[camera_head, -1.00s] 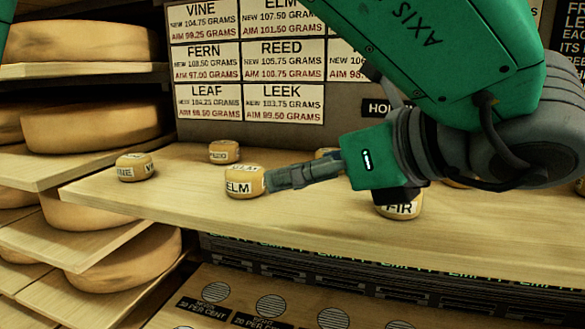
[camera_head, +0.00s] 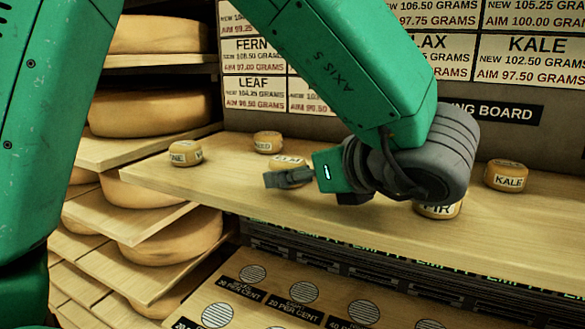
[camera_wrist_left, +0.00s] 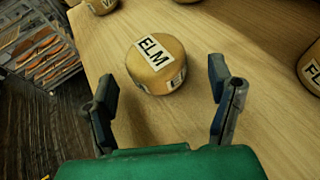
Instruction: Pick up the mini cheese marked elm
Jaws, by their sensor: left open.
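The mini cheese marked ELM (camera_head: 289,160) sits on the wooden shelf. In the head view my left gripper (camera_head: 268,180) hides its lower front, so only its top label shows. In the left wrist view the same ELM cheese (camera_wrist_left: 160,78) is a round orange-yellow wheel with a label on its top and side. My left gripper (camera_wrist_left: 164,92) is open, with one finger on each side of the cheese's near edge. Most of the cheese lies beyond the fingertips, and bare shelf shows between it and each finger. My right gripper is not in view.
Racks with big wheels (camera_head: 150,113) stand left. The shelf's front edge (camera_head: 300,230) is near; a sloped panel lies below.

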